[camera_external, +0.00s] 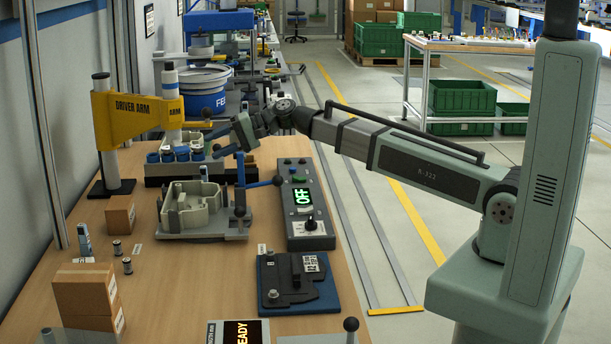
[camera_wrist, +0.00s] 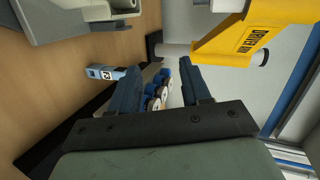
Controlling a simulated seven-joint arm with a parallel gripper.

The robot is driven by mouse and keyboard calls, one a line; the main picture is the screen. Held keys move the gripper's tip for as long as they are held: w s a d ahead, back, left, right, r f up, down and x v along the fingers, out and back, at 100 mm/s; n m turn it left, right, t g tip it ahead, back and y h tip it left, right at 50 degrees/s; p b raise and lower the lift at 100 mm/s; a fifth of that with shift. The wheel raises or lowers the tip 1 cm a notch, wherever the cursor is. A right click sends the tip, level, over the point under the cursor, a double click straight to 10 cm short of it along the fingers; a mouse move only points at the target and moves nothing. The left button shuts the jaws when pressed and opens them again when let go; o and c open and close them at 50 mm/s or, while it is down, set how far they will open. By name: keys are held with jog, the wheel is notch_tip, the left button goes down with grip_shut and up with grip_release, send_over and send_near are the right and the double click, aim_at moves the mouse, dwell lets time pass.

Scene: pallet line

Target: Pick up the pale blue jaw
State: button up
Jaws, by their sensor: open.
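A small pale blue block with a black-and-white mark, which looks like the pale blue jaw (camera_wrist: 105,73), shows in the wrist view left of my fingers, beside the dark rack (camera_external: 165,173). I cannot tell for sure where it is in the outside view. My gripper (camera_wrist: 162,88) is open, with nothing held between its fingers. In the outside view, my gripper (camera_external: 221,143) is above the bench by the rack. Several blue-topped round pieces (camera_wrist: 158,88) show beyond and between the fingers, apart from them.
A yellow driver arm (camera_external: 135,118) stands at the back left. A grey fixture (camera_external: 195,210) is in front of the rack. A control box (camera_external: 308,220) reading OFF is right of it. Cardboard boxes (camera_external: 85,290) stand front left, near an upright grey-blue item (camera_external: 84,240).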

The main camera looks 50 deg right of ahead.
aim_at(203, 167)
jog(key=shift+w+d+f+n+t+h, duration=0.25)
jog(key=shift+f+n, duration=0.75)
jog(key=shift+n, duration=1.55)
jog(key=shift+w+d+f+n+t, duration=0.35)
jog(key=shift+f+n, duration=0.65)
jog(key=shift+n, duration=1.6)
jog(key=shift+w+d+f+n+t+h, duration=0.3)
jog(key=shift+f+n, duration=0.7)
jog(key=shift+n, duration=1.55)
jog(key=shift+x, duration=2.55)
jog(key=shift+s+a, duration=0.1)
jog(key=shift+c, duration=0.3)
grip_shut()
